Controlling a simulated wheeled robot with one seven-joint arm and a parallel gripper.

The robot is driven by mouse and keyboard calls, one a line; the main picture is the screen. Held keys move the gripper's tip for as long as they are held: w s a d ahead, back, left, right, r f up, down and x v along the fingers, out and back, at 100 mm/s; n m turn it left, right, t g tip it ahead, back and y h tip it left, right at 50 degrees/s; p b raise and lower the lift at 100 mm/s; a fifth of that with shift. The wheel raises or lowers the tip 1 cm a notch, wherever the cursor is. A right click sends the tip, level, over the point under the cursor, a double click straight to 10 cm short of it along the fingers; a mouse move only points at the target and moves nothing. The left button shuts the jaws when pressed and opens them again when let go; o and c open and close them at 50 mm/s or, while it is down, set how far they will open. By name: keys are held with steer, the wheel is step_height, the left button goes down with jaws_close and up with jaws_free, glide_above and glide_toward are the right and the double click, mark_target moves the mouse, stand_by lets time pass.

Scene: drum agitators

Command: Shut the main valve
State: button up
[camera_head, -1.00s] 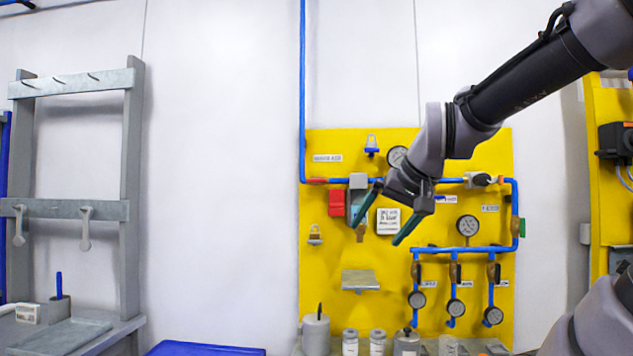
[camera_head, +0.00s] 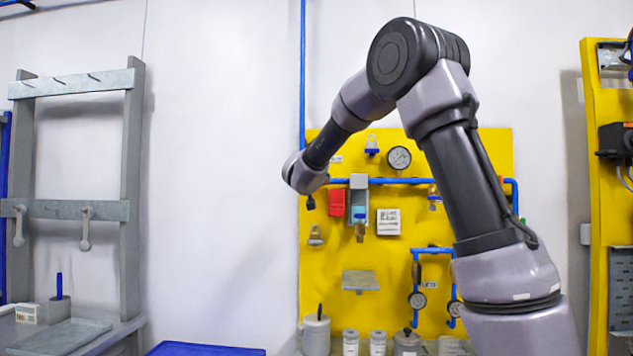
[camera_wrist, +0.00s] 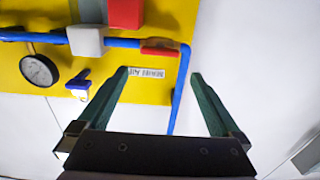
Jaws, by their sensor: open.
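In the wrist view the main valve's orange-red handle (camera_wrist: 160,46) lies along the blue pipe, close to the pipe's corner. A small printed label (camera_wrist: 146,73), apparently reading "MAIN AIR", is on the yellow board beside it. My gripper (camera_wrist: 160,75) is open and empty, with its two green fingers pointing toward the handle, apart from it as far as I can tell. In the head view my wrist covers the valve and most of my gripper.
The yellow board (camera_head: 345,258) carries a grey regulator unit (camera_head: 358,200), a red box (camera_head: 336,203), a blue lock (camera_head: 371,146) and a round gauge (camera_head: 399,158). Jars (camera_head: 378,342) stand below. The white wall (camera_head: 220,150) left of the board is clear.

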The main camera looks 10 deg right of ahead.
steer(key=x, duration=0.9)
steer(key=shift+w, duration=0.25)
steer(key=shift+d, duration=0.15)
steer(key=c, duration=1.1)
steer(key=shift+o, duration=0.2)
